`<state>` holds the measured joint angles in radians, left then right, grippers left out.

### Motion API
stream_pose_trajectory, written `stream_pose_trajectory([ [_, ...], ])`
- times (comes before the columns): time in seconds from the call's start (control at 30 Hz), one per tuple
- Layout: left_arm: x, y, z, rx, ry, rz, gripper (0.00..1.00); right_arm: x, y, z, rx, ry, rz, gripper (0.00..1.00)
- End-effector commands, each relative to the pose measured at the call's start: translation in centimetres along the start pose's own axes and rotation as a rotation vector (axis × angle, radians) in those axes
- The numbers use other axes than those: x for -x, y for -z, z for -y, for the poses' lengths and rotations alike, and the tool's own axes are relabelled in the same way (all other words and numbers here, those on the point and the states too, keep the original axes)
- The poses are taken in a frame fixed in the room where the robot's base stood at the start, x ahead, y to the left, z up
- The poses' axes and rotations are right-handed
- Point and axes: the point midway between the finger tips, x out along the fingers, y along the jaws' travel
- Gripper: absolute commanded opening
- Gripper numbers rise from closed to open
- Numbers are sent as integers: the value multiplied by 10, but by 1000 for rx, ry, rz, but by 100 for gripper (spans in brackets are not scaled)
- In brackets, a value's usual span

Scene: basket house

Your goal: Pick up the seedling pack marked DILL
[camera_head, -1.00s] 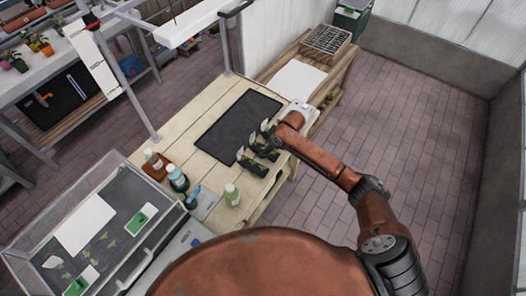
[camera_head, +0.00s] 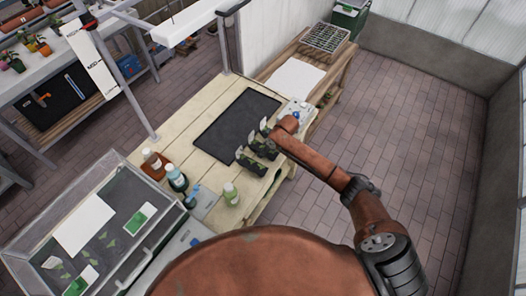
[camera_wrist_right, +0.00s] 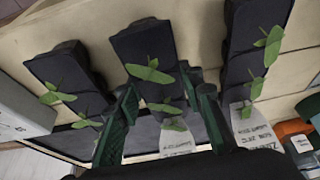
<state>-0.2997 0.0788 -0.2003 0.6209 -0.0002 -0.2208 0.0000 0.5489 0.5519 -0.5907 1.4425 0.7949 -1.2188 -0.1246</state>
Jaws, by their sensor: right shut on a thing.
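Three dark seedling packs with green leaves and pale labels stand in a row by the table's right edge. In the head view I see the near pack (camera_head: 249,164), the middle pack (camera_head: 262,149) and the far pack (camera_head: 267,131). In the right wrist view they are the left pack (camera_wrist_right: 70,82), the middle pack (camera_wrist_right: 148,52) and the right pack (camera_wrist_right: 250,45). My right gripper (camera_wrist_right: 165,92) has its green fingers on either side of the middle pack and is shut on it. The label print is too small to read as DILL. My left gripper is not in view.
A black mat (camera_head: 236,125) lies on the wooden table beside the packs. A white box (camera_head: 297,109) stands at the table's far right corner. The brick floor on the right is clear.

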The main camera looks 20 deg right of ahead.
Motion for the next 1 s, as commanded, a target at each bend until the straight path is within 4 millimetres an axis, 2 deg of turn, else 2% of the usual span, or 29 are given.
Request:
stream_pose_trajectory([
  [0.07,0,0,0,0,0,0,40,0,0,0,0,0,0,23],
  [0.3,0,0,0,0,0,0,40,0,0,0,0,0,0,6],
  [0.67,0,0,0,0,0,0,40,5,2,-1,0,-1,-1,6],
  [0.87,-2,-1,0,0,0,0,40,28,14,-1,3,-3,-5,6],
  [1.0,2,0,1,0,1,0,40,58,9,16,5,-1,-3,6],
])
